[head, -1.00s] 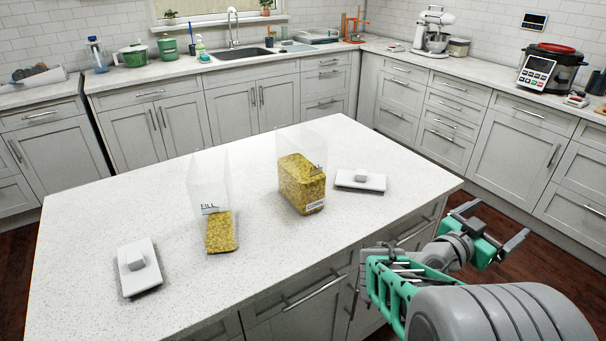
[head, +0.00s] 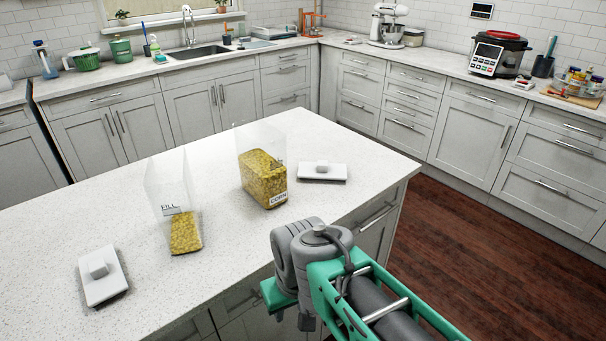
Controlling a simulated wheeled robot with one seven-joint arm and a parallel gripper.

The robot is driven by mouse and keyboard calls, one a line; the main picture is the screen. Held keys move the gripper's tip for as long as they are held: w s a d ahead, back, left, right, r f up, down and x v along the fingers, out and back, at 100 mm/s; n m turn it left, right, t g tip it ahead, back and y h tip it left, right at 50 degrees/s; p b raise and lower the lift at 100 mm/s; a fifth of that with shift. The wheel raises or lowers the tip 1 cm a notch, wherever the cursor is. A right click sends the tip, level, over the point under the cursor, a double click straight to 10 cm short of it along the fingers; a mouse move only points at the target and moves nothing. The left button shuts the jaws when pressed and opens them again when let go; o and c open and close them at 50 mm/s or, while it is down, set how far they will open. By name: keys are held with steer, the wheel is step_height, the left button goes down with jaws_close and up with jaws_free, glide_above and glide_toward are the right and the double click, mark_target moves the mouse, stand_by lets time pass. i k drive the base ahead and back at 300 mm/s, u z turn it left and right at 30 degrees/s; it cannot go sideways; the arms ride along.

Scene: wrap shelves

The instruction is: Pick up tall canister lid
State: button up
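Two white rectangular lids with raised block handles lie flat on the island. One lid (head: 103,278) is at the near left, the other lid (head: 321,172) at the right. A clear canister with a FILL label (head: 170,200) stands between them, holding a little yellow food low down. A clear canister labelled CORN (head: 262,175) stands beside the right lid, filled higher. Both canisters are open-topped. I cannot tell which lid is the tall canister's. My gripper (head: 290,304) is at the island's front edge, apart from both lids, mostly hidden by my wrist; its fingers are unclear.
The island top (head: 225,290) is clear between the left lid and my arm. Cabinets and counters line the back and right. A pressure cooker (head: 500,55) and a stand mixer (head: 388,25) stand on the counter. Dark wood floor (head: 470,240) is free at the right.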

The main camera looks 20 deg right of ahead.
mark_target(337, 172)
steer(key=u, duration=3.45)
steer(key=k, duration=1.85)
steer(key=z, duration=0.95)
steer(key=i, duration=0.5)
steer(key=u, duration=0.1)
